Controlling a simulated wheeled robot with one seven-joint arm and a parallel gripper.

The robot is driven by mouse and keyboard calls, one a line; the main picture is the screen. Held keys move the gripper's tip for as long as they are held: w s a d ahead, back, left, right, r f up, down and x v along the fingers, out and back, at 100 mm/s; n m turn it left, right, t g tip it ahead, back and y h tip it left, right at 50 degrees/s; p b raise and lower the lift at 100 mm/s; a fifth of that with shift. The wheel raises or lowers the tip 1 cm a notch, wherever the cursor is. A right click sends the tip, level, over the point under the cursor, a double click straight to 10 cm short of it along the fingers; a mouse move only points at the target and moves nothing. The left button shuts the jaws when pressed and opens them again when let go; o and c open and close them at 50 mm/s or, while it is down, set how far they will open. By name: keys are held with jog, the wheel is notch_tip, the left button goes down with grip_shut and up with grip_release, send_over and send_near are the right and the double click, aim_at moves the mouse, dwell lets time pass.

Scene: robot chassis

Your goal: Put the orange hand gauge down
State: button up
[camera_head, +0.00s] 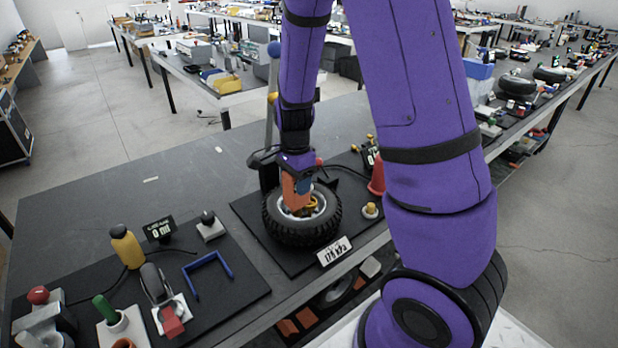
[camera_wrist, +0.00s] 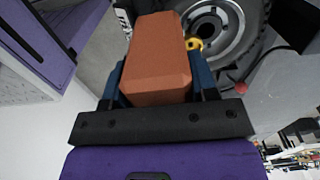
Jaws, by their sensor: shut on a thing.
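The orange hand gauge (camera_wrist: 158,62) is a chunky orange block in the wrist view, held between the two dark blue fingers of my gripper (camera_wrist: 155,85). In the head view the orange gauge (camera_head: 296,192) is over the black tire (camera_head: 300,222), which lies flat on a dark mat. My gripper (camera_head: 297,182) points down at the wheel's hub and is shut on the gauge. The tire (camera_wrist: 262,45) also shows beyond the gauge in the wrist view. I cannot tell whether the gauge touches the wheel.
A white pressure label (camera_head: 335,251) stands at the mat's front edge. A red cone (camera_head: 377,178) and a yellow-topped knob (camera_head: 370,210) are right of the tire. The left mat holds a blue U-shaped handle (camera_head: 208,272) and several tools.

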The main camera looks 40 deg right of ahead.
jog(key=w+d+f, duration=0.4)
jog(key=w+d, duration=0.1)
jog(key=d, duration=0.3)
jog(key=shift+w+f, duration=0.15)
jog(key=shift+f, duration=0.05)
jog(key=shift+f, duration=0.1)
jog(key=o, duration=1.4)
jog(key=shift+o, duration=0.2)
notch_tip(320, 180, up, 12)
jog(key=f, duration=0.1)
jog(key=s+a+r+n+t, duration=0.1)
jog(key=s+a+r+n, duration=0.35)
jog(key=r, duration=0.35)
jog(key=s+a+r+n+t, duration=0.1)
jog(key=s+a+r+n, duration=0.25)
jog(key=s+r, duration=0.3)
jog(key=s+a+r+n+t, duration=0.1)
jog(key=s+a+r+n, duration=0.1)
jog(key=s, duration=0.5)
jog(key=s+a+r+n+t, duration=0.2)
jog(key=s+a+r+n, duration=0.1)
jog(key=s+n, duration=0.4)
jog(key=shift+s+r+n, duration=0.3)
jog(key=shift+s+r, duration=0.1)
jog(key=shift+s, duration=0.35)
